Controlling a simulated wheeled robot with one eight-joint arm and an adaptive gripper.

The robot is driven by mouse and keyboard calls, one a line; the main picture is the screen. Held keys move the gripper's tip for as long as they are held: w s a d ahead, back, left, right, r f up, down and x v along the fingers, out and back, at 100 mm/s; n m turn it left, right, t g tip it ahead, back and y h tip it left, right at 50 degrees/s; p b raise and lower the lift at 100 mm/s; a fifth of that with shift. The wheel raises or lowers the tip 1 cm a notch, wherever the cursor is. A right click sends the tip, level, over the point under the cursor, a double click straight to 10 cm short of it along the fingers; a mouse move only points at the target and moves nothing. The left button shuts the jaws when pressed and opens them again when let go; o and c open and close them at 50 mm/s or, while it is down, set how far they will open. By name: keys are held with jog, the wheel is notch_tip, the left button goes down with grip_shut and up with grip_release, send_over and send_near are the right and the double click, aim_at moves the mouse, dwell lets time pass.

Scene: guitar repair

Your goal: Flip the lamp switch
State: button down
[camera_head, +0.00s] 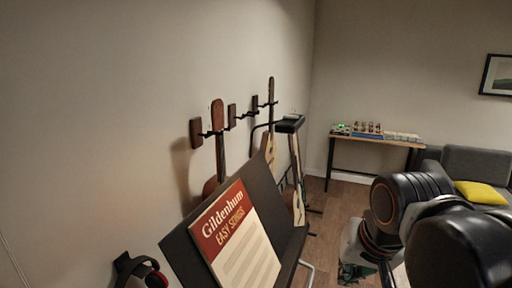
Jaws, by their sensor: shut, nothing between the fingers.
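I cannot make out a lamp switch in the head view. A black, flat-topped thing (290,124) on a slim support stands behind the music stand. It may be a lamp head, but I cannot tell, and no switch shows on it. Black rounded joints of my arm fill the lower right. The arm hides part of the floor and the sofa. The fingers of my gripper cannot be made out.
A music stand (182,246) holding a songbook (240,243) fills the near middle. Guitars (219,140) hang on the left wall. A side table (345,138) with small gear stands at the back. A grey sofa (470,160) with a yellow cushion (481,193) is at right.

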jog(key=s+d+f+n+t+b, duration=0.1)
jog(key=f+b, duration=0.3)
jog(key=f, duration=0.4)
jog(key=s+d+f+n+t+b, duration=0.1)
jog(key=s+f+n+b, duration=0.1)
jog(key=f+b, duration=0.3)
notch_tip(320, 180, down, 3)
jog(key=shift+s+d+f, duration=0.1)
jog(key=shift+s+d, duration=0.1)
jog(key=shift+s, duration=0.4)
